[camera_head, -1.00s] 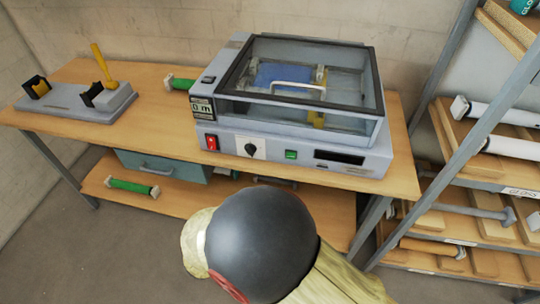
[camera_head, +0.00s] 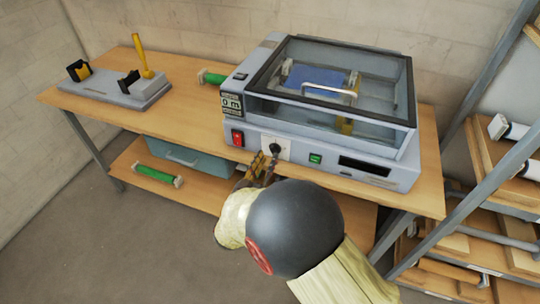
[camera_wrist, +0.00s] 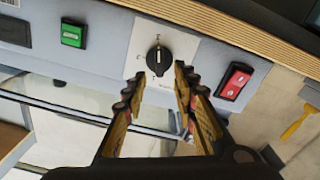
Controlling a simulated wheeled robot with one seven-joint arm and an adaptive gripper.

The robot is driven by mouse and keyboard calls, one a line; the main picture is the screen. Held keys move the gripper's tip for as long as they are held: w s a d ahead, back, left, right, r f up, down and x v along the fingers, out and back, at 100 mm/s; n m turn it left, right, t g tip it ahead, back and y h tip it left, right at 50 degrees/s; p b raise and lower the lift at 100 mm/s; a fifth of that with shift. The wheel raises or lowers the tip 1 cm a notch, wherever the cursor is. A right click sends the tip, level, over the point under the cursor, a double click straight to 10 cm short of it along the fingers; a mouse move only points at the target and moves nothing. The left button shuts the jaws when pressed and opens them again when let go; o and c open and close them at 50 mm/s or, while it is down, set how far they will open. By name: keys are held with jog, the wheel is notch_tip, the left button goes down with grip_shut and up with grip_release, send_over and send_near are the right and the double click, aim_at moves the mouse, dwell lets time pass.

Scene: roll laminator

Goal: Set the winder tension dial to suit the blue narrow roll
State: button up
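The winder tension dial (camera_head: 277,149) is a black knob on a white plate on the laminator's front panel. In the wrist view the dial (camera_wrist: 158,59) shows a pale pointer line running roughly up and down the picture; the small marks around it are too blurred to read. My gripper (camera_wrist: 160,76) is open, its two fingers apart at the near side of the knob. I cannot tell whether they touch it. In the head view my gripper (camera_head: 262,166) is just left of and below the dial. A blue roll (camera_head: 320,80) sits under the laminator's clear cover.
A red switch (camera_head: 237,138) is left of the dial and a green button (camera_head: 315,159) right of it. A small display (camera_head: 231,104) reads 0 m. The bench (camera_head: 190,112) also bears a grey stand (camera_head: 115,90). A metal shelf rack (camera_head: 470,180) stands at right.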

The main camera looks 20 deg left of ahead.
aim_at(272, 150)
jog(key=shift+w+d, duration=0.1)
jog(key=shift+w, duration=1.5)
jog(key=shift+c, duration=0.7)
grip_shut()
